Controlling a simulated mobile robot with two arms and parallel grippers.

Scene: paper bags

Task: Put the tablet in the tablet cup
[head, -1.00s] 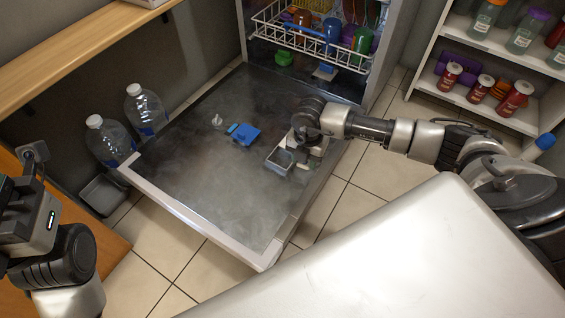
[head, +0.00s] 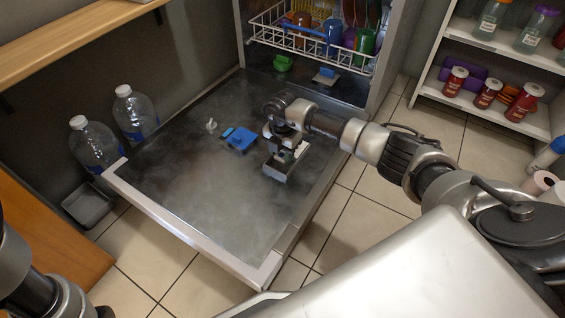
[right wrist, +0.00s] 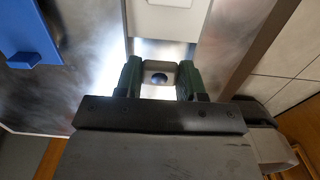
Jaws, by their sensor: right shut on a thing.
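My right gripper (head: 287,150) is over the lowered dishwasher door (head: 200,170), pointing down at the grey tablet cup (head: 285,171). In the right wrist view its dark green fingertips (right wrist: 160,78) are shut on a pale tablet (right wrist: 160,68) with a dark round spot. The tablet is largely hidden by the hand in the head view. The gripper is right above or at the cup; I cannot tell whether the tablet touches it. A white plate-like part (right wrist: 165,15) lies ahead of the fingers. My left gripper is out of the frame; only part of my left arm shows.
A blue block (head: 241,138) and a small pale item (head: 211,124) lie on the door left of the cup. A white rack (head: 300,40) with cups is behind. Two water bottles (head: 135,112) stand left of the door. The front of the door is clear.

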